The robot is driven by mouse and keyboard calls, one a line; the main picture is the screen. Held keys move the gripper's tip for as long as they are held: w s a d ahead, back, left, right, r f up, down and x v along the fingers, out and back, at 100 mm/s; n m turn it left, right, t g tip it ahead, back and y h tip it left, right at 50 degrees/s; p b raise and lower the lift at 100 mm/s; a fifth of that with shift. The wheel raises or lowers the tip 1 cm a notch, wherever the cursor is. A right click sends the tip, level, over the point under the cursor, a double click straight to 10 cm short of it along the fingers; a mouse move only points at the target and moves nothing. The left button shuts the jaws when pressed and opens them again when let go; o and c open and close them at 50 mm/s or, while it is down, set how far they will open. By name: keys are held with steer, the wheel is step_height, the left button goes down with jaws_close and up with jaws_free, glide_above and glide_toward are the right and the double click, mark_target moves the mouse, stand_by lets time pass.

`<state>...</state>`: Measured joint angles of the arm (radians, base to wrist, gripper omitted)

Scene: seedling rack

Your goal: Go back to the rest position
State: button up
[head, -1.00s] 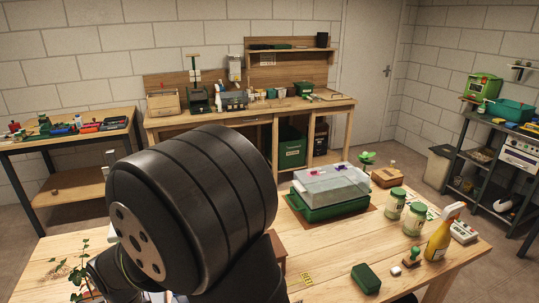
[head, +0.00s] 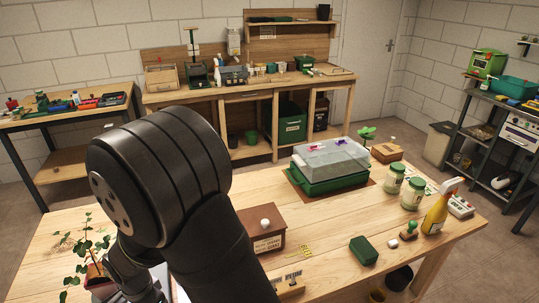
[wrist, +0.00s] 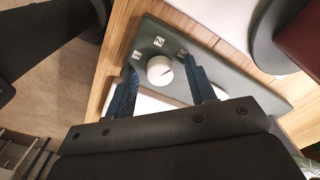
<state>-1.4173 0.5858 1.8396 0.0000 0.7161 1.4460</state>
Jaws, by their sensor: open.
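My gripper (wrist: 160,66) shows in the wrist view with its two blue fingers spread apart and nothing between them that it grips. Below the fingers is a grey panel (wrist: 211,68) with a round white knob (wrist: 160,70) and small white labels. The knob appears between the fingertips in the picture; I cannot tell the gap in height. In the head view my dark arm fills the lower left and hides most of the gripper and the panel.
A covered green seedling tray (head: 330,172) stands mid-table. A brown box (head: 262,238) with a white knob is just right of my arm. A potted plant (head: 85,250) stands at left. Jars (head: 413,193), a spray bottle (head: 436,212) and a green box (head: 363,250) are at right.

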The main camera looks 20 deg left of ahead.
steer(key=n, duration=1)
stand_by(0.5)
